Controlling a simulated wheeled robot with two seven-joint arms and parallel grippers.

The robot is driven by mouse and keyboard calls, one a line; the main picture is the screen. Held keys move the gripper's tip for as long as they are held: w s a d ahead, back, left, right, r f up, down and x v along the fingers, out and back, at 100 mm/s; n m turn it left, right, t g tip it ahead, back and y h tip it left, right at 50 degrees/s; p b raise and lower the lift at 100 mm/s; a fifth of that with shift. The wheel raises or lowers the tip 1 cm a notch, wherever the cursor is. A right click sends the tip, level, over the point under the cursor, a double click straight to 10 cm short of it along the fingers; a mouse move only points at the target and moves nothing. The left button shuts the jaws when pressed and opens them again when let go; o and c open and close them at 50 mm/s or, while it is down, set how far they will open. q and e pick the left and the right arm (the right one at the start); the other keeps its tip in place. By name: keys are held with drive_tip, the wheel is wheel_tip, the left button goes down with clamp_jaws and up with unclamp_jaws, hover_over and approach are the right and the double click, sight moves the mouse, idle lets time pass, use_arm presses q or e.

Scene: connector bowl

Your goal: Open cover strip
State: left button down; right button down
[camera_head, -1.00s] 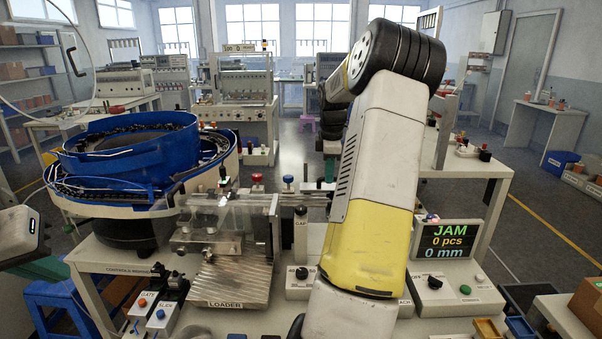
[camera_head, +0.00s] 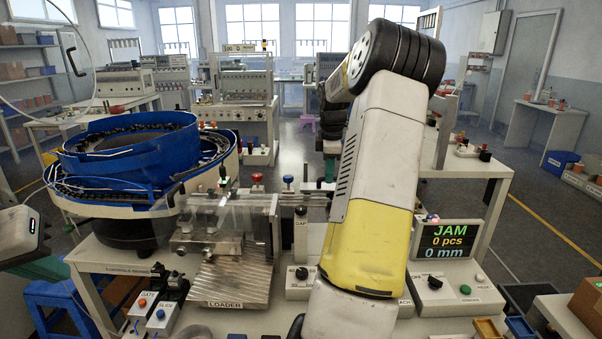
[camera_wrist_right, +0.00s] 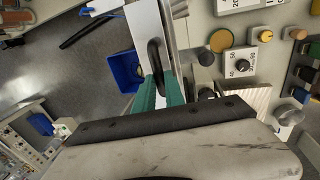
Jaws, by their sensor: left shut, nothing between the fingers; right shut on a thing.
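The cover strip looks like a long, pale narrow strip with a black loop handle (camera_wrist_right: 154,58) in the right wrist view. My right gripper (camera_wrist_right: 160,84) has its teal fingers closed on this handle. In the head view my right arm hides this gripper and the handle. Part of the pale rail or strip (camera_head: 318,206) shows left of the arm; I cannot tell there how far the cover is raised. My left gripper (camera_head: 46,268) is at the left edge, partly cut off, with teal fingers, shut and empty, away from the rail.
A blue bowl feeder (camera_head: 130,155) stands at the left. The loader (camera_head: 228,280) has a ribbed plate and clear guard. A screen (camera_head: 448,240) reads JAM, 0 pcs, 0 mm. Knobs and a dial (camera_wrist_right: 239,65) lie right of the strip. A blue bin (camera_wrist_right: 125,70) is below.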

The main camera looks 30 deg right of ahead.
drive_tip(key=shift+w+r, duration=0.15)
drive_tip(key=shift+w+d+r, duration=0.15)
drive_tip(key=shift+w+d, duration=0.1)
drive_tip(key=shift+w, duration=0.25)
drive_tip(key=shift+w+d+r, duration=0.1)
drive_tip(key=shift+w+d, duration=0.15)
drive_tip(key=shift+w, duration=0.2)
drive_tip(key=w+d+f, duration=0.1)
drive_tip(key=w+d, duration=0.3)
drive_tip(key=w, duration=0.3)
drive_tip(key=shift+f, duration=0.3)
drive_tip(key=shift+w, duration=0.1)
drive_tip(key=c, duration=1.4)
unclamp_jaws()
drive_tip(key=shift+w+d, duration=0.1)
drive_tip(key=shift+w, duration=0.05)
